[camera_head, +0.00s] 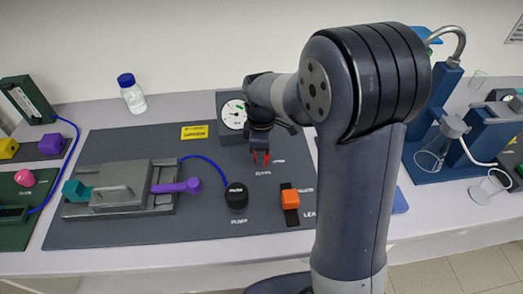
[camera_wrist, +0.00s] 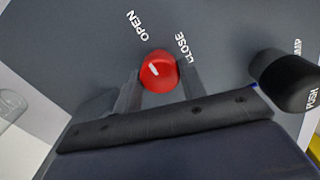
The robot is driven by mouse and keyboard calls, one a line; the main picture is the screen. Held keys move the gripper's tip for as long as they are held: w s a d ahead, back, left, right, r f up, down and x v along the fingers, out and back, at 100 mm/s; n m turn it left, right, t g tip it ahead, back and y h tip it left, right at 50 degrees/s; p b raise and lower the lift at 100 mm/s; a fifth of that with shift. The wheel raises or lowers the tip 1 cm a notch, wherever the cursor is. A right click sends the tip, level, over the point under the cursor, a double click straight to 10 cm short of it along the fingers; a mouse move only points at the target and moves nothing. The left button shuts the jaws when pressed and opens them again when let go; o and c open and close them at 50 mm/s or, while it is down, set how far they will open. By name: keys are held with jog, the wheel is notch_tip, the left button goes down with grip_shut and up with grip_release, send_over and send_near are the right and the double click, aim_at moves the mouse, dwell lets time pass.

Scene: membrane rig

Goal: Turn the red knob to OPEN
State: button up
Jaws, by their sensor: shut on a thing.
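The red knob (camera_wrist: 158,72) is between the two fingers of my gripper (camera_wrist: 160,84) in the wrist view, and the gripper is shut on it. A short white mark on the knob's top points to the upper left, on the side of the OPEN label (camera_wrist: 143,25) and away from the CLOSE label (camera_wrist: 182,48). Whether it lines up exactly with OPEN is hard to tell. In the head view my gripper (camera_head: 261,155) points down at the dark panel beside the gauge, and only small red patches of the knob show there.
A black push pump (camera_wrist: 290,80) stands right of the knob in the wrist view. In the head view a round gauge (camera_head: 234,114) is just behind my gripper. An orange block (camera_head: 289,199) and a grey clamp with a purple lever (camera_head: 177,186) sit on the panel.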

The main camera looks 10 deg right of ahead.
dwell(0.3)
jog(key=o, duration=1)
jog(key=shift+r, duration=0.1)
notch_tip(320, 180, up, 11)
jog(key=shift+f, duration=0.15)
notch_tip(320, 180, down, 11)
dwell(0.4)
dwell(0.5)
